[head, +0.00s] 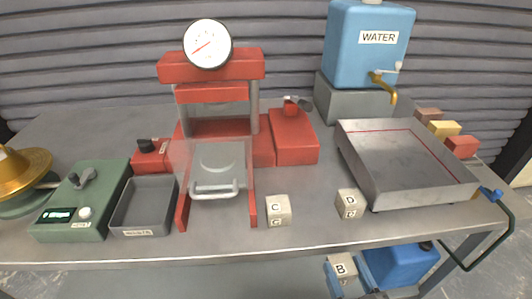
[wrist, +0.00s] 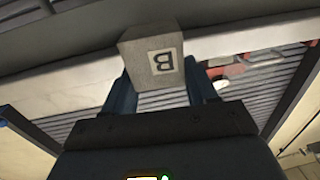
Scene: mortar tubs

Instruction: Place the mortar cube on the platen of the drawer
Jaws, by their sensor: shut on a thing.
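The mortar cube marked B (head: 341,268) is in my gripper (head: 349,285), low in front of the table's front edge in the head view. In the wrist view cube B (wrist: 152,60) sits between the two blue fingers of my gripper (wrist: 166,90), which is shut on it. The drawer (head: 217,188) is a grey plate with a bar handle, between red rails at the front of the red press. Its platen (head: 222,157) is a pale round-edged plate and looks empty. My gripper is to the right of and below the drawer in the picture.
Cubes C (head: 278,209) and D (head: 348,203) stand near the front edge of the table (head: 310,228). A grey tray (head: 145,205) and green device (head: 85,205) are left of the press (head: 212,70). A large metal pan (head: 400,160) and blue water tank (head: 368,50) are right.

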